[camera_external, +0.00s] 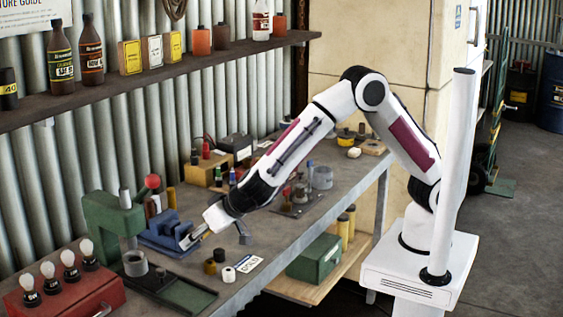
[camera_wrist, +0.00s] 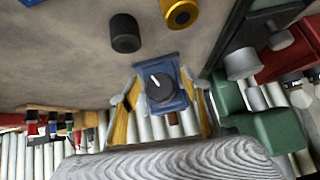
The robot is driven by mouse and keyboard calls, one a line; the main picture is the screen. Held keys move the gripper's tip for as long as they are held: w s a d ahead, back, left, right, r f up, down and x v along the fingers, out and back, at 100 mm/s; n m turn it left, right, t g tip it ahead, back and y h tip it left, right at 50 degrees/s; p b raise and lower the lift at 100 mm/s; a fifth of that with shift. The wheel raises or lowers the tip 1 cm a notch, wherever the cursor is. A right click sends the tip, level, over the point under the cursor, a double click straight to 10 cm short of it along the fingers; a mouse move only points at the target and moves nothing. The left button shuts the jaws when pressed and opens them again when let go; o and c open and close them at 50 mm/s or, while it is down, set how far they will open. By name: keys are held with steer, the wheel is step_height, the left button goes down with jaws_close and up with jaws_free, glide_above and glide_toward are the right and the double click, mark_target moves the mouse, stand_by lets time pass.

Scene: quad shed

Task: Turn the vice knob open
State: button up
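The blue vice (camera_external: 158,229) sits on the workbench, beside the green press. In the wrist view, its blue face (camera_wrist: 171,68) carries a round dark knob (camera_wrist: 155,96) with a white pointer line. My gripper (camera_external: 189,240) is at the vice's right side in the external view. In the wrist view, my gripper (camera_wrist: 162,86) is open, with one yellow-padded finger on each side of the knob and a gap to it on both sides. I cannot tell how far the fingertips are from the knob in depth. The knob is not clearly visible in the external view.
The green press (camera_external: 101,215) stands left of the vice, and a red box with bulbs (camera_external: 84,296) is in front. Jars and tools (camera_external: 300,190) crowd the bench behind my forearm.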

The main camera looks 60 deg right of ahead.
steer(key=shift+s+r, duration=0.1)
steer(key=v, duration=1.1)
steer(key=shift+s+r, duration=0.25)
stand_by(0.7)
